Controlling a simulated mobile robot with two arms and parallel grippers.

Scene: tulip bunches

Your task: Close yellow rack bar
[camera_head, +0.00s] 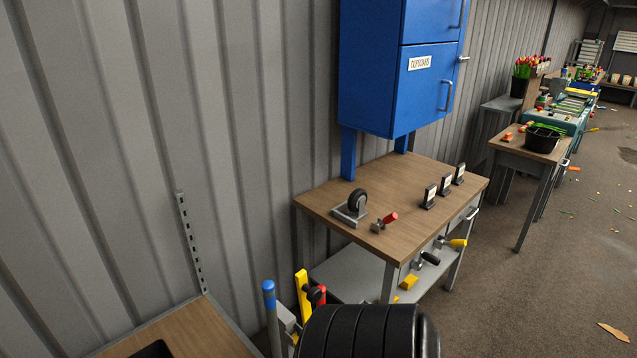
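A yellow bar (302,294) stands upright at the bottom centre, low in front of the wooden workbench. A black round part sits against its side, and its lower end is hidden. A blue-topped post (269,300) stands just left of it, and a small red part (321,294) shows just right of it. A black ribbed cylinder (360,332) fills the bottom edge beside them; I cannot tell what it belongs to. Neither of my grippers is in view.
The wooden workbench (405,185) holds a caster wheel, a red-handled tool and small black signs. A blue cupboard (400,80) rises behind it. Another wooden top (190,335) is at lower left. Open floor (540,290) lies to the right.

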